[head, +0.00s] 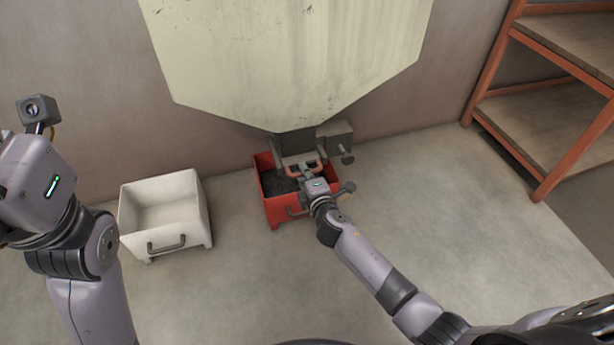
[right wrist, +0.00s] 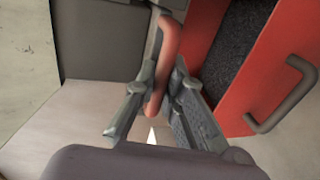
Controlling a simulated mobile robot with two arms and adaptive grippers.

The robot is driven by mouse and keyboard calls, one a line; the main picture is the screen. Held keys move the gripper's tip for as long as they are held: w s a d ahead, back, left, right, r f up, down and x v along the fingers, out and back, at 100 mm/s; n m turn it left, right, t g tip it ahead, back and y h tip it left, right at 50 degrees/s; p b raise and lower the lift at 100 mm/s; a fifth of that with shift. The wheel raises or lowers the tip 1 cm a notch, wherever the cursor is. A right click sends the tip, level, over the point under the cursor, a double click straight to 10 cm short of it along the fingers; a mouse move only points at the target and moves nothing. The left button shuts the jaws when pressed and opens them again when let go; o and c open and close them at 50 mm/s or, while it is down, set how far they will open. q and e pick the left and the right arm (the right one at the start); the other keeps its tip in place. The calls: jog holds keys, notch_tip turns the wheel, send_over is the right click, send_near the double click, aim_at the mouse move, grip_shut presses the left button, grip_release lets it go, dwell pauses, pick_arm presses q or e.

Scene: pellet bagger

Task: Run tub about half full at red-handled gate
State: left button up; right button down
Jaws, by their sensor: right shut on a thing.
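The red tub (head: 270,208) stands on the floor under the spout of the pale hopper (head: 290,60). Dark pellets (head: 277,183) lie in it; they also show in the right wrist view (right wrist: 235,45). My arm hides part of the tub, so I cannot tell the exact fill level. The red gate handle (head: 296,171) is at the spout above the tub. My right gripper (right wrist: 160,105) is shut on this handle (right wrist: 167,60). My left gripper is out of the picture; only the left arm and wrist show at the left edge in the head view.
A white, empty-looking tub (head: 165,203) with a grey front handle stands on the floor left of the red tub. A shelf with an orange frame (head: 490,65) stands at the right. The floor between the red tub and the shelf is clear.

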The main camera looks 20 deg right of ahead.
jog(key=c, duration=1.7)
grip_release()
jog(key=shift+w, duration=0.2)
jog(key=shift+o, duration=0.2)
jog(key=v, duration=1.2)
